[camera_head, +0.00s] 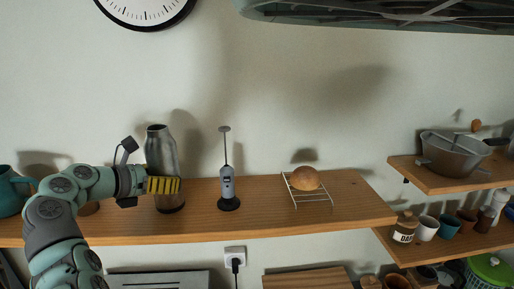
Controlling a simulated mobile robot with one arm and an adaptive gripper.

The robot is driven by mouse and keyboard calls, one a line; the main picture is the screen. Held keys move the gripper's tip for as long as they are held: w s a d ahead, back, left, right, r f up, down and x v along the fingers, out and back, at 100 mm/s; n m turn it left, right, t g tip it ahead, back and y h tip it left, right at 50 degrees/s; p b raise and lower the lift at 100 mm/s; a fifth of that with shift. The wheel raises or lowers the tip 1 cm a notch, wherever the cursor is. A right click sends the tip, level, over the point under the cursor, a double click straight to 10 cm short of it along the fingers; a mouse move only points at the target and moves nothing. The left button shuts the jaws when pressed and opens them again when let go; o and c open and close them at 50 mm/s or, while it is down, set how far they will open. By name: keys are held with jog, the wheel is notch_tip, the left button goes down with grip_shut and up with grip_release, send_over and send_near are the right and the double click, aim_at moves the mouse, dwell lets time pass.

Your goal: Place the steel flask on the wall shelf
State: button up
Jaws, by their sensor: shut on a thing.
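The steel flask (161,153) is a silver, open-topped bottle with a darker base, upright at the left part of the wooden wall shelf (262,216). My gripper (163,185) comes from the left and is shut on the flask's lower half, with a yellow-and-black striped finger across its front. The flask's base appears at shelf height, over the board. I cannot tell whether it rests on the wood or hangs just above it. Part of the flask's lower body is hidden behind the finger.
A milk frother (228,185) stands close right of the flask. Further right, a bread roll (306,179) sits on a wire rack (308,197). A teal pot (9,191) is at the far left. The shelf between frother and rack is clear. A plug socket (235,255) is below.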

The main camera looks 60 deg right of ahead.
jog(key=o, duration=1.2)
jog(key=shift+f, duration=0.1)
jog(key=shift+w+a+b, duration=0.1)
jog(key=shift+a+b, duration=0.25)
jog(key=shift+b+v, duration=2.25)
jog(key=shift+v, duration=3.5)
jog(key=shift+r, duration=0.2)
